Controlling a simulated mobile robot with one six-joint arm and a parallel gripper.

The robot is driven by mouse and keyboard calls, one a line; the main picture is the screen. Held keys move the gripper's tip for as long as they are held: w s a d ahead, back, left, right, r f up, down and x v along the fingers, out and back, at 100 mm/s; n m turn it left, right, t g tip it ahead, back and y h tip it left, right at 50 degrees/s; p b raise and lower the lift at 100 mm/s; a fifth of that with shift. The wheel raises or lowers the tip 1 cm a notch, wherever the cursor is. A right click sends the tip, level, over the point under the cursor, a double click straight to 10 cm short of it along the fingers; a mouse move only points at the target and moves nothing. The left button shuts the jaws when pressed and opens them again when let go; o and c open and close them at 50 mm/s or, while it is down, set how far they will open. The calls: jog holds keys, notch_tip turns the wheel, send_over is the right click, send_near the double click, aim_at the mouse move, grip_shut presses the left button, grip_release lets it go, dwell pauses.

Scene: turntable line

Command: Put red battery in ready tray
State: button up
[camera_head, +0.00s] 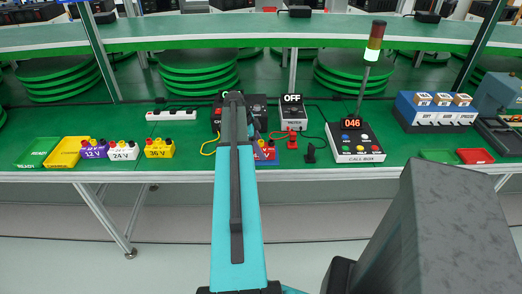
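A green tray (38,152) and a yellow tray (68,153) lie at the far left; a small green tray (438,156) and a red tray (475,156) lie at the right.
Purple 12V (93,150), white 24V (123,151) and yellow 36V (159,149) batteries stand at left. A tester reading OFF (292,115), a red connector (292,140) and a call box (355,143) with a lamp pole stand right of my arm.

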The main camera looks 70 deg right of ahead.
aim_at(261, 143)
jog(key=c, duration=0.6)
jog(key=shift+r, duration=0.15)
jog(key=shift+r+b, duration=0.5)
jog(key=shift+r, duration=0.8)
jog(key=shift+a+r, duration=0.1)
jog(key=shift+r, duration=0.3)
jog(key=shift+w+a+r+b, duration=0.25)
jog(key=shift+w+a+b, duration=0.35)
jog(key=shift+a, duration=1.95)
jog(key=shift+w+a+r+b, duration=0.2)
jog(key=shift+w+a+b, duration=0.4)
jog(key=shift+a, duration=1.9)
jog(key=shift+w+a+r+b, duration=0.3)
jog(key=shift+w+a, duration=0.55)
jog(key=shift+a, duration=1.7)
